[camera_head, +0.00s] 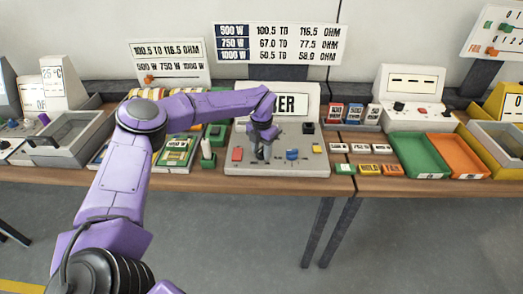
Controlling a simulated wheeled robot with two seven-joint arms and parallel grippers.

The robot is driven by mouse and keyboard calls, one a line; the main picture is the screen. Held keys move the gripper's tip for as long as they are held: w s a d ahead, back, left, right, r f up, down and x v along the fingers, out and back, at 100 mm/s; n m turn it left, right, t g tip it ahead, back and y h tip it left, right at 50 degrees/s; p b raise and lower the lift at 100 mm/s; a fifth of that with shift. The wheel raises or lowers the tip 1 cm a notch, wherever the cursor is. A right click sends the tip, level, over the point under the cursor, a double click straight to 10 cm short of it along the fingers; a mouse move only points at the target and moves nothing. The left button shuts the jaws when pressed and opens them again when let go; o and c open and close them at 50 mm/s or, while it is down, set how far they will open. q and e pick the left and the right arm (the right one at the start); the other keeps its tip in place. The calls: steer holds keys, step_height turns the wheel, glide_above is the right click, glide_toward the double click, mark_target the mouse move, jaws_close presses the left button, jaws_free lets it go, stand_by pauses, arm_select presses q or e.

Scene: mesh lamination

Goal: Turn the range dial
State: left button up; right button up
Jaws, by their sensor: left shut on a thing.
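A grey meter box (306,169) sits on the bench in the middle, with a white upright panel behind it whose visible letters end in "ER". A blue dial (292,154) is on its top, right of my left gripper. My left gripper (262,154) points down on the box's top, between a red block (237,154) and the blue dial. It is shut on a small part that its fingers mostly hide; I cannot tell its shape. My purple left arm covers part of the panel. My right gripper is not in view.
A yellow button (317,148) and a dark knob (308,128) are also on the box. Green (420,176) and orange (480,172) trays and small labelled blocks lie to the right. Signs with ohm ranges (278,43) hang behind.

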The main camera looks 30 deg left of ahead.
arm_select(q)
steer(key=shift+f+n+b, duration=0.2)
steer(key=shift+n+b, duration=0.3)
steer(key=shift+b, duration=0.15)
steer(key=n+b, duration=0.8)
steer(key=n, duration=0.1)
steer(key=shift+r+n+b, duration=0.15)
steer(key=shift+n+b, duration=0.55)
steer(key=shift+b, duration=0.1)
steer(key=o, duration=1.1)
steer(key=shift+c, duration=0.2)
steer(key=shift+r, duration=0.15)
